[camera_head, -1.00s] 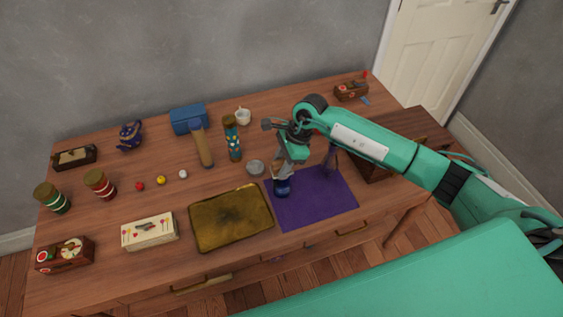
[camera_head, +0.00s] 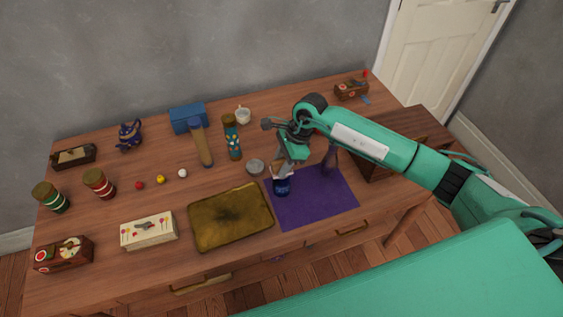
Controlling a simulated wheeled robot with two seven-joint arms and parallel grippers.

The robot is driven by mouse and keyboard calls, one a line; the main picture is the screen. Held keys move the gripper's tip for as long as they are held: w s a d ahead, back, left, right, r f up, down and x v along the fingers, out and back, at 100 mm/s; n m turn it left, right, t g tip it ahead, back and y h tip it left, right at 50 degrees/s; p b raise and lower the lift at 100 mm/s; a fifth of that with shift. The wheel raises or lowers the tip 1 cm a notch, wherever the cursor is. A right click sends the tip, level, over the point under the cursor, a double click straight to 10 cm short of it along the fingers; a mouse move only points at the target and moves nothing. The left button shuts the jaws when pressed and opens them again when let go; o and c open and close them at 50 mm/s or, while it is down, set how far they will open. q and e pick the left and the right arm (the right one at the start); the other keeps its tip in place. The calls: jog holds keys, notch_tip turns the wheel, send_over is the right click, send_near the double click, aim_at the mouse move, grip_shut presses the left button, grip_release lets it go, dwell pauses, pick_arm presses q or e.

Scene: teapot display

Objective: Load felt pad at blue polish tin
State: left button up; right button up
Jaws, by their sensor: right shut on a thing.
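The blue polish tin (camera_head: 282,187) stands on the left edge of the purple cloth, its top partly covered by my gripper. My right gripper (camera_head: 283,171) comes down from above, right over the tin's mouth. It is shut on a small pale thing, likely the felt pad, mostly hidden between the fingers. I cannot tell whether the pad touches the tin's contents. My left gripper is not in view.
A small grey round tin (camera_head: 255,167) stands just behind.

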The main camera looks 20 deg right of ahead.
aim_at(282, 162)
jog(key=shift+s+f, duration=0.1)
dwell(1.2)
jog(key=shift+r+p, duration=1)
jog(key=shift+r, duration=2.6)
jog(key=shift+s+r+n, duration=0.15)
jog(key=shift+s+n, duration=0.15)
jog(key=shift+n, duration=0.4)
jog(key=s+d+r+n+g+h, duration=0.2)
jog(key=s+n, duration=0.3)
jog(key=n, duration=0.3)
jog(key=s+d+r+n+g+h, duration=0.2)
jog(key=s+n, duration=0.4)
jog(key=n, duration=0.2)
jog(key=shift+d+r+n, duration=0.2)
jog(key=shift+d+n, duration=0.1)
jog(key=shift+d, duration=0.1)
